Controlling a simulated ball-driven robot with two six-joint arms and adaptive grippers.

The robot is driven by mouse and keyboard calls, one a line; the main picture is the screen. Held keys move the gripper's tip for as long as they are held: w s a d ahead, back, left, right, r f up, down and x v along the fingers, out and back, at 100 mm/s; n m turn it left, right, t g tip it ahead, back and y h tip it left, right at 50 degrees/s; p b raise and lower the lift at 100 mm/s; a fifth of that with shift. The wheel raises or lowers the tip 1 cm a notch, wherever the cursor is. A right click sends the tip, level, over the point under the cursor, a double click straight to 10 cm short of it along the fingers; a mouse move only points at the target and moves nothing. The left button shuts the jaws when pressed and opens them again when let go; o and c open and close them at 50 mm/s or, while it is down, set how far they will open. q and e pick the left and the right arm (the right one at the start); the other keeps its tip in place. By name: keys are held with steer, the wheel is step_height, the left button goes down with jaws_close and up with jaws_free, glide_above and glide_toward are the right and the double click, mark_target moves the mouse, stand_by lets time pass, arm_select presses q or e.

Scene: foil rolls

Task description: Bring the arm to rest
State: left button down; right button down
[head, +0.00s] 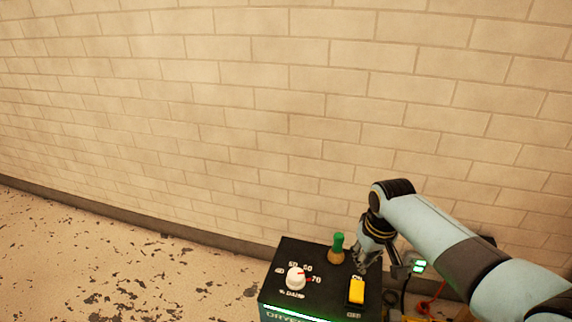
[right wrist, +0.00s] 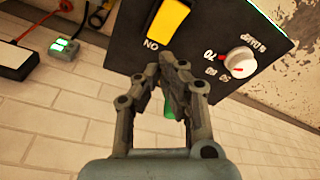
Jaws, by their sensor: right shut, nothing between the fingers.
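My right gripper (head: 366,258) is above the back right part of a black control box (head: 325,265), beside a green-topped knob (head: 337,245) with a tan base. In the right wrist view, its fingers (right wrist: 172,62) are shut with nothing between them. The box top has a white dial (head: 296,277) with a red pointer toward 70 and a yellow rocker switch (head: 356,290). The wrist view shows the switch (right wrist: 168,20) and the dial (right wrist: 240,60) beyond the fingertips. The green knob is mostly hidden there behind the fingers. My left gripper is not in view.
A pale brick wall (head: 250,110) stands behind the box. The worn floor (head: 120,260) at left is clear.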

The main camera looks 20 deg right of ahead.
steer(key=s+a+r, duration=0.1)
steer(key=s+r, duration=0.5)
steer(key=s, duration=0.3)
steer(key=s+a+r+n+t, duration=0.1)
steer(key=s+r, duration=0.5)
steer(key=s, duration=0.3)
steer(key=s+a+r, duration=0.1)
steer(key=s+r, duration=0.5)
steer(key=s, duration=0.4)
step_height(320, 180, down, 25)
steer(key=s+d+g, duration=0.1)
steer(key=s+d, duration=0.1)
steer(key=s+d+f+g+h, duration=0.1)
steer(key=s+f, duration=1.4)
steer(key=s, duration=0.4)
steer(key=shift+f, duration=0.4)
steer(key=shift+s+d, duration=0.1)
